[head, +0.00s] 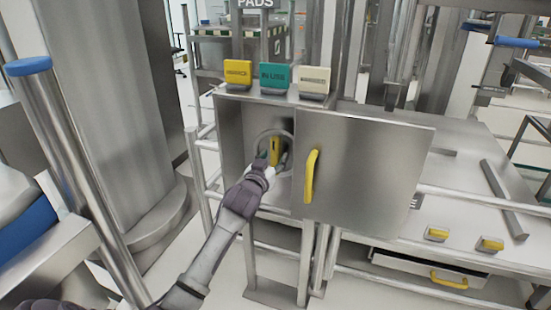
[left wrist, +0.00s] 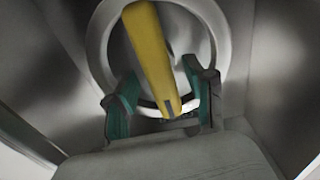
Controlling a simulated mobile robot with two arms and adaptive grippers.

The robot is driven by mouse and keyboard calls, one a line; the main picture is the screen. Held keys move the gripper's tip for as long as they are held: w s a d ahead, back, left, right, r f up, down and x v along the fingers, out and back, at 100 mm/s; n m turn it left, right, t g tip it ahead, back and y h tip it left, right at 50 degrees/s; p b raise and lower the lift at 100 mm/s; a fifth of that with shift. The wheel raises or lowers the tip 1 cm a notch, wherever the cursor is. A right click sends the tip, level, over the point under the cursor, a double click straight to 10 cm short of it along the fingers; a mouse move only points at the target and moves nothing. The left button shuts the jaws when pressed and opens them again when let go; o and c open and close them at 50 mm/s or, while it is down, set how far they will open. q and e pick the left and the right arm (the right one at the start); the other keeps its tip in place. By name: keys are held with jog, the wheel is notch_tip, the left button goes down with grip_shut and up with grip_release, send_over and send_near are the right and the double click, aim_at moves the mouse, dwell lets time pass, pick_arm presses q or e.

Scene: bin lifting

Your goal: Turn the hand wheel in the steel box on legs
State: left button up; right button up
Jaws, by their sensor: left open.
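The steel box (head: 233,128) stands on legs, with its door (head: 365,165) swung open to the right; the door has a yellow handle (head: 311,176). Inside is a round grey hand wheel (head: 287,136) with a yellow bar (head: 275,150) across it. My left gripper (head: 270,160) reaches into the box in front of the wheel. In the left wrist view the wheel rim (left wrist: 101,45) fills the top, and the yellow bar (left wrist: 150,50) comes down between the open teal-padded fingers (left wrist: 160,105). I cannot tell whether either finger touches it. My right gripper is not in view.
Yellow, teal and cream signs (head: 275,76) stand on top of the box. A steel bench (head: 470,215) with small yellow blocks (head: 437,234) and a drawer is at the right. A blue-capped post (head: 70,150) and a wide steel column (head: 110,90) stand at the left.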

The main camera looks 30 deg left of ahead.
pick_arm(q)
jog(key=shift+x, duration=0.9)
jog(key=shift+c, duration=0.2)
grip_shut()
